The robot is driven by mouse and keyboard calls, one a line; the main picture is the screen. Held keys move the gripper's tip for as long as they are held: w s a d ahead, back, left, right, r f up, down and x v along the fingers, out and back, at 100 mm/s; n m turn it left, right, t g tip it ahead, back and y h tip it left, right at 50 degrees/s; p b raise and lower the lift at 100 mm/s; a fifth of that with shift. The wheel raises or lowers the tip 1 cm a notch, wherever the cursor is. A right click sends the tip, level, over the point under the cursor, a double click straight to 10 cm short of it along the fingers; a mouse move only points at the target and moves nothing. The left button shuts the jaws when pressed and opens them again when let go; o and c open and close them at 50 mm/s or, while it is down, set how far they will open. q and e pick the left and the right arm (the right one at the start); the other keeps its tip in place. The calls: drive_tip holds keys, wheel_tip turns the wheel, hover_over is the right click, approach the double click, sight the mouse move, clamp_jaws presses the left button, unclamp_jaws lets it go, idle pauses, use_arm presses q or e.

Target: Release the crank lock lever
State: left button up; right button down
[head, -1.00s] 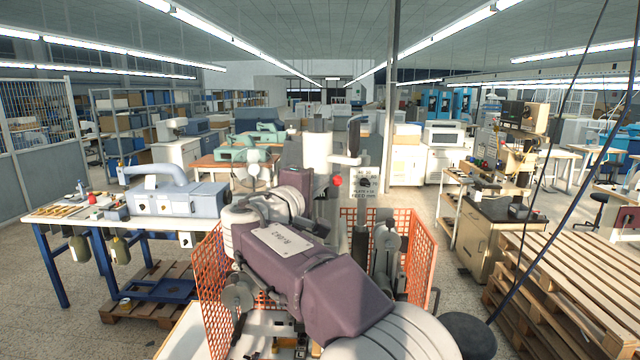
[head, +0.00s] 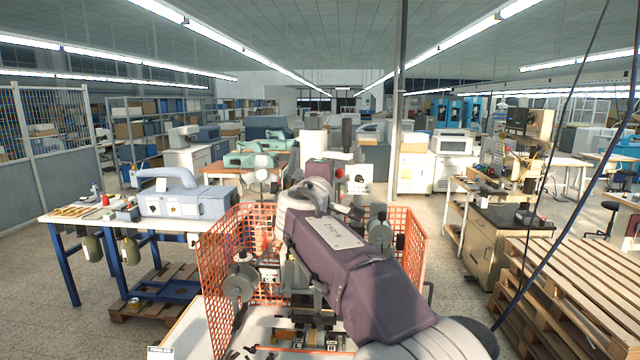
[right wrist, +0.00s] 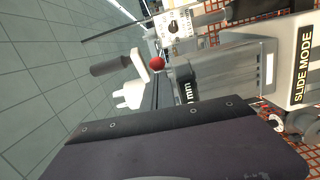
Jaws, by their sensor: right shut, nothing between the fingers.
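The foil stamping press stands ahead inside an orange mesh guard (head: 222,270). A red ball knob (head: 340,173), perhaps the lock lever's end, sits beside a small dial panel (head: 358,180); it also shows in the right wrist view (right wrist: 157,64). A crank with a black grip (head: 347,134) stands above it, and shows in the right wrist view (right wrist: 110,66). My purple right arm reaches in from the lower right. My right gripper (head: 325,192) is shut and empty near the press, mostly hidden by my wrist; contact with the knob cannot be made out. My left gripper is out of view.
A blue-legged table (head: 78,222) with a grey machine (head: 185,201) stands at left. Wooden pallets (head: 570,275) are stacked at right, near a beige cabinet (head: 490,245). A "SLIDE MODE" plate (right wrist: 301,65) shows on the press. Open floor lies between the press and the cabinet.

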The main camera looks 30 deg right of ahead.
drive_tip(key=shift+s+d+n+t+y+b, duration=0.15)
drive_tip(key=shift+s+d+t+b, duration=0.1)
drive_tip(key=shift+s+d, duration=0.3)
drive_tip(key=shift+s+d+n+t+y+b, duration=0.15)
drive_tip(key=shift+s+d+b, duration=0.15)
drive_tip(key=shift+d, duration=0.35)
drive_tip(key=shift+n+t+y, duration=0.3)
drive_tip(key=shift+n+y, duration=0.2)
drive_tip(key=shift+y, duration=0.2)
drive_tip(key=d, duration=0.3)
drive_tip(key=d+p, duration=0.1)
drive_tip(key=d, duration=0.1)
drive_tip(key=shift+w+d, duration=0.3)
drive_tip(key=shift+w, duration=0.1)
